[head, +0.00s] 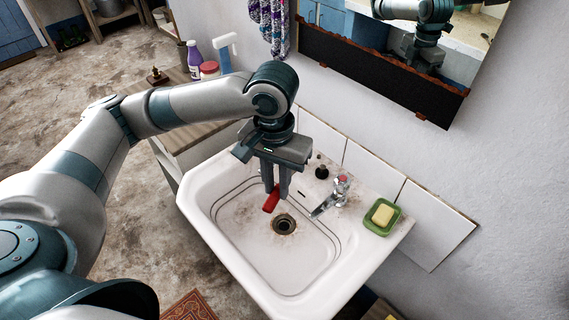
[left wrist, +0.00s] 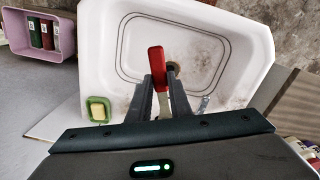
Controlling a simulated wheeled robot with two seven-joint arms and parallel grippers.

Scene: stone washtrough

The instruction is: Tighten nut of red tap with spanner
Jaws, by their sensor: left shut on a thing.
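My left gripper (head: 277,190) is shut on a tool with a red handle, the spanner (head: 271,201), and holds it above the sink basin. In the left wrist view the red handle of the spanner (left wrist: 156,62) sticks out past my left gripper (left wrist: 163,88), with a pale metal part between the fingers. The red tap (head: 341,188), chrome with a red top, stands on the sink's back rim, right of the gripper and apart from it. Its nut is too small to make out. My right gripper is not in view.
The white sink (head: 230,262) has a drain (head: 284,224) in its floor. A green soap dish (head: 382,217) with yellow soap sits right of the tap. A dark fitting (head: 322,171) stands left of it. Bottles (head: 194,60) stand on the counter behind my arm. A mirror hangs above.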

